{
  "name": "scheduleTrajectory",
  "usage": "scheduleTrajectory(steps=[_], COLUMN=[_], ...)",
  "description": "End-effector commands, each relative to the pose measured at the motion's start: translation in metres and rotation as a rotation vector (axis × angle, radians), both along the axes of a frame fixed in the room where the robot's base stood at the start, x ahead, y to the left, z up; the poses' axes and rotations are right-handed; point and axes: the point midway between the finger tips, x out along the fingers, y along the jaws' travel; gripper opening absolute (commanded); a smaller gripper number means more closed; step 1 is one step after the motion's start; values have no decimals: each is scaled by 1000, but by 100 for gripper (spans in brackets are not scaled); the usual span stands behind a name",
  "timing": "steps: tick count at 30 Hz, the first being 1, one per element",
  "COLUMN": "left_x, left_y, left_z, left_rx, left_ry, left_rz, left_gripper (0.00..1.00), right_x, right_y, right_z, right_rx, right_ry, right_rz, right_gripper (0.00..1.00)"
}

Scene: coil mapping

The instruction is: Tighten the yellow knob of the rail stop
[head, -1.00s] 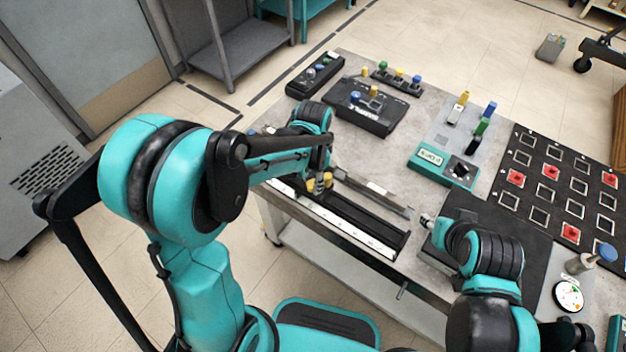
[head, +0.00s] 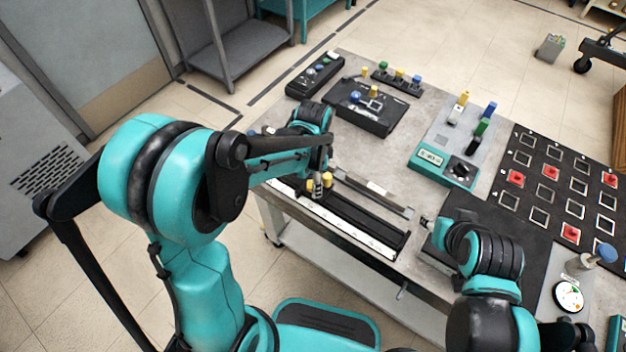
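The yellow knob (head: 328,179) of the rail stop shows as a small yellow shape at the upper left end of the black rail (head: 362,219). My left gripper (head: 318,188) points down at the rail beside the yellow knob, and its fingers partly cover the stop. I cannot tell if the fingers touch the knob or how far apart they are. The stop's body is mostly hidden behind the gripper. My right gripper (head: 426,221) is at the edge of the dark mat, right of the rail's near end. Its fingers are too small to judge.
A white scale strip (head: 345,229) runs along the rail's front. Behind are a black box with knobs (head: 362,110), a teal-fronted device (head: 443,166) and a black board with red squares (head: 548,190). A dark mat (head: 508,250) lies under my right arm. A gauge (head: 568,296) stands at right.

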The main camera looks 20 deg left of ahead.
Motion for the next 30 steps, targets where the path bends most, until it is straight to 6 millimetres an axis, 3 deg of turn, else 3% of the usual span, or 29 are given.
scheduleTrajectory(steps=[11, 24, 30], left_x=[0, 0, 0], left_y=[0, 0, 0], left_z=[9, 95, 117], left_rx=[0, 0, 0], left_ry=[0, 0, 0], left_rz=[1, 1, 1], left_gripper=[52, 52, 52], right_x=[0, 0, 0], right_y=[0, 0, 0], right_z=[0, 0, 0], right_rx=[0, 0, 0], right_ry=[0, 0, 0], right_rz=[0, 0, 0], right_gripper=[40, 40, 40])
